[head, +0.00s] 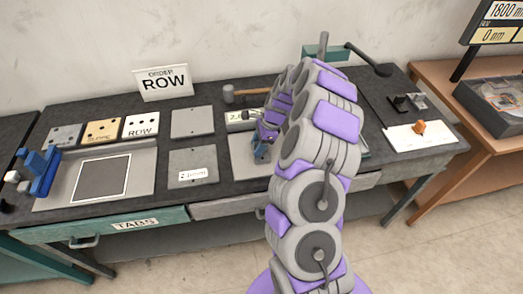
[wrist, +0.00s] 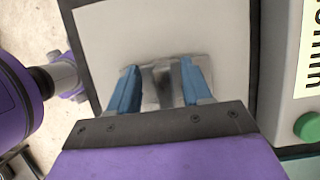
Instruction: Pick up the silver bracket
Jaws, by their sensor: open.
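A silver-grey metal piece (wrist: 163,87), which looks like the silver bracket, lies on a pale plate (wrist: 110,30) in the wrist view. My gripper (wrist: 160,70) has its two blue fingers apart, one on each side of this piece. I cannot tell whether either finger touches it. In the head view my gripper (head: 262,152) is low over the middle of the bench, partly behind my arm. The piece between the fingers is hidden there.
The dark bench (head: 215,95) holds flat grey plates (head: 192,122), a mallet (head: 245,95) and a blue clamp (head: 42,172). A device with a green button (wrist: 308,127) stands right of my gripper. Small black and grey parts (head: 407,102) lie at right, near a white board (head: 420,135).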

